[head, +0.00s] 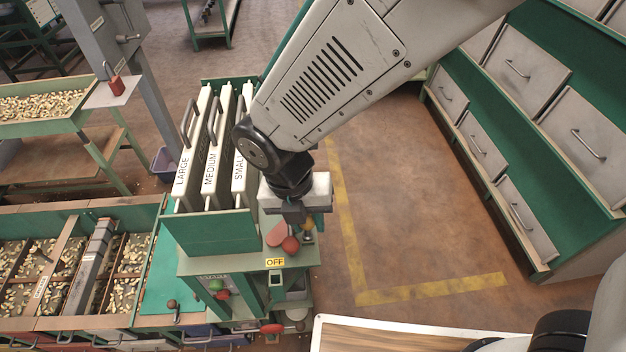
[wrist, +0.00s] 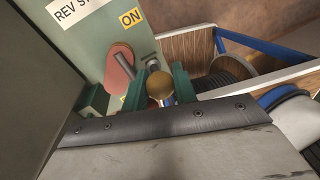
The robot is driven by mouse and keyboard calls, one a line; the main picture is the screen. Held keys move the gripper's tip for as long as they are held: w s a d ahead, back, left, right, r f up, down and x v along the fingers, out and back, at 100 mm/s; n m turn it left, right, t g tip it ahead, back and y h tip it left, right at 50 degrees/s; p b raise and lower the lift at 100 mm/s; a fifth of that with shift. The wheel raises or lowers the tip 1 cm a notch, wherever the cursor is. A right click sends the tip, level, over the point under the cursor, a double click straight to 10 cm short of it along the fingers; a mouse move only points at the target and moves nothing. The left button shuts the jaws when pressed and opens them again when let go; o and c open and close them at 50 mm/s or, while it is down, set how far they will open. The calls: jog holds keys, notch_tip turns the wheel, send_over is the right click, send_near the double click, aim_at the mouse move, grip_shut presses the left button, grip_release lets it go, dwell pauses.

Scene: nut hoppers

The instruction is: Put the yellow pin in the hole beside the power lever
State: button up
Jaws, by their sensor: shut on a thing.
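My gripper (wrist: 157,88) is shut on the yellow pin, its green fingers on either side of the round yellow head (wrist: 160,86). In the head view the yellow pin (head: 307,225) shows under my gripper (head: 304,214), just right of the power lever's red knob (head: 290,244). The wrist view shows the lever's grey shaft (wrist: 124,63) on a red plate (wrist: 115,78), left of the pin head. A small grey part (wrist: 152,62) shows just behind the pin head. The hole and the pin's tip are hidden or unclear, so I cannot tell whether the pin is in it.
White slabs marked LARGE, MEDIUM and SMALL (head: 240,165) stand left of my arm. A wooden crate (wrist: 195,45) lies behind the fingers. Open floor (head: 400,200) extends to the right.

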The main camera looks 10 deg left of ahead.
jog(key=o, duration=1.1)
jog(key=shift+a+r, duration=0.25)
jog(key=shift+r, duration=1)
jog(key=shift+a+r, duration=0.3)
jog(key=shift+r, duration=1)
jog(key=shift+a+r, duration=0.25)
jog(key=shift+r, duration=1)
jog(key=shift+a+r, duration=0.3)
jog(key=shift+r, duration=1.2)
jog(key=shift+a+r, duration=0.3)
jog(key=shift+r, duration=1.15)
jog(key=shift+a+r, duration=0.3)
jog(key=shift+r, duration=1.2)
